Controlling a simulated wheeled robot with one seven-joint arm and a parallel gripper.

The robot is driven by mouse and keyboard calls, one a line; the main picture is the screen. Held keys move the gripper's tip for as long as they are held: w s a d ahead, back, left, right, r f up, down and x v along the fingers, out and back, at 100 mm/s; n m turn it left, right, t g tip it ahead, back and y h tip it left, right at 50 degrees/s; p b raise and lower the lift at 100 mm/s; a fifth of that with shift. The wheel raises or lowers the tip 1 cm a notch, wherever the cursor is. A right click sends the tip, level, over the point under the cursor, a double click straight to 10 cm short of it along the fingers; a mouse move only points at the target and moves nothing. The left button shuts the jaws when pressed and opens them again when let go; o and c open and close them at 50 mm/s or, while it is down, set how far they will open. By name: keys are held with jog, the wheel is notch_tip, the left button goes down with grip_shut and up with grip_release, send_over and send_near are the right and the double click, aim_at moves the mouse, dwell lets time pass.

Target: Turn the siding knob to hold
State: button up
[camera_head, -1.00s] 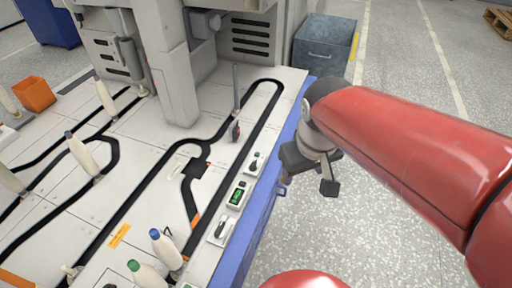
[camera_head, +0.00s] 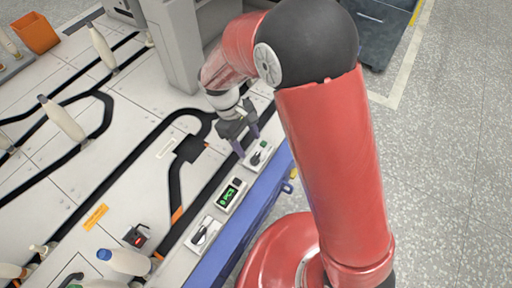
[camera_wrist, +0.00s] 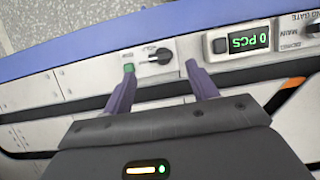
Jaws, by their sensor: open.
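A small light panel with a black knob (camera_head: 256,158) and a green button (camera_head: 264,145) sits on the table's right edge in the head view. In the wrist view the black knob (camera_wrist: 156,57) lies beyond and between my fingertips, beside the green button (camera_wrist: 129,68). Small upside-down lettering, one word like "HOLD", stands by the knob. Its pointer lies roughly across the picture; its exact setting is unclear. My gripper (camera_head: 247,143) is open over this panel. In the wrist view its purple fingers (camera_wrist: 160,70) straddle the knob, with no clear contact.
A green counter display (camera_head: 229,195) and a second knob panel (camera_head: 203,233) line the same edge. An orange bin (camera_head: 36,33) is at the far left. A grey machine column rises behind my gripper.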

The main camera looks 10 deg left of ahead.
aim_at(255, 156)
jog(key=x, duration=0.5)
jog(key=shift+d+f+b, duration=0.1)
jog(key=shift+f+b, duration=0.15)
jog(key=shift+b, duration=0.1)
jog(key=c, duration=1)
